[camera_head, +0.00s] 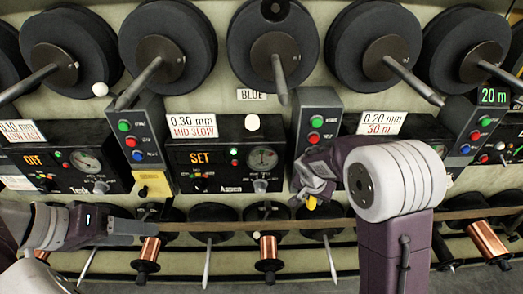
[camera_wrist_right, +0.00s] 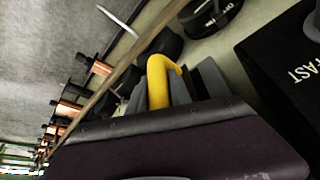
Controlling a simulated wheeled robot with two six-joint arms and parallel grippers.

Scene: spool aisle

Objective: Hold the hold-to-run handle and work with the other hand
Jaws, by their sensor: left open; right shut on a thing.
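The yellow hold-to-run handle (camera_head: 312,203) is at the lower edge of the machine row, right of the middle station. My right gripper (camera_head: 316,186) is shut on it; the arm hides part of the handle. In the right wrist view the yellow handle (camera_wrist_right: 158,84) curves up beside the grey fingers (camera_wrist_right: 208,80). My left gripper (camera_head: 143,227) is open and empty at the lower left, in front of the rail. The middle station (camera_head: 222,168) shows "SET", with a dial, small knobs and a "0.30 mm MID SLOW" card (camera_head: 193,127) above.
A left station (camera_head: 60,172) shows "OFF". Button boxes with green, red and blue buttons (camera_head: 136,143) stand between stations. Large black spools (camera_head: 272,45) with protruding rods line the top. Copper spools (camera_head: 268,250) hang below a wooden rail (camera_head: 245,224). A yellow block (camera_head: 152,184) sits left of centre.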

